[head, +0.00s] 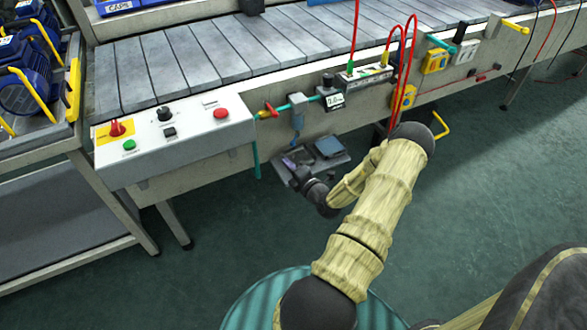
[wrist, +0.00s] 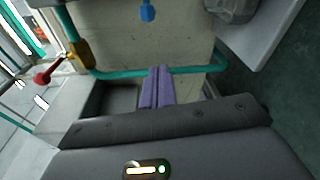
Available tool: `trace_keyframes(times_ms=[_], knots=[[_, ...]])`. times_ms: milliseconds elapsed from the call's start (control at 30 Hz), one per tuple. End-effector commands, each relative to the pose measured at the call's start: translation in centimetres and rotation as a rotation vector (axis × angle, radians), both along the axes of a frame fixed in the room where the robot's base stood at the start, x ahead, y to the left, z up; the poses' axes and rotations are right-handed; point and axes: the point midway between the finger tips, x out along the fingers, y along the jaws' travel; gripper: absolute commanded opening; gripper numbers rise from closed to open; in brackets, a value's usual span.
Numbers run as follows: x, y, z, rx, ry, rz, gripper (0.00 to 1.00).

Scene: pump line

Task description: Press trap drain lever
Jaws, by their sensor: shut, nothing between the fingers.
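The trap (head: 297,112) hangs on the conveyor's side beam in the head view, with a grey-blue lower part below a teal fitting. A small blue piece (wrist: 147,10) at the top edge of the wrist view may be its drain lever; I cannot tell for sure. My gripper (head: 292,159) is below the trap in the head view. Its purple fingers show pressed together and empty in the wrist view (wrist: 158,88). The fingertips look apart from the blue piece.
A red-handled valve (head: 270,108) sits left of the trap; a teal pipe (wrist: 192,70) runs close to my fingertips in the wrist view. A control box (head: 180,145) is to the left. Red hoses (head: 408,55) hang right.

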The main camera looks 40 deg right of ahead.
Motion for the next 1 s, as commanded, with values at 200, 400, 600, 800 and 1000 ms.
trace_keyframes(times_ms=[200,400,600,800,1000], knots=[[4.0,-0.3,-0.4,-0.003,-0.002,0.004,0.0],[5.9,-1.7,-0.4,-0.003,0.0,-0.004,0.0],[4.9,-3.8,0.2,-0.002,0.0,-0.001,0.0],[4.6,-4.2,0.4,0.001,0.0,0.001,0.0],[4.7,-4.2,0.4,0.001,0.0,0.001,0.0]])
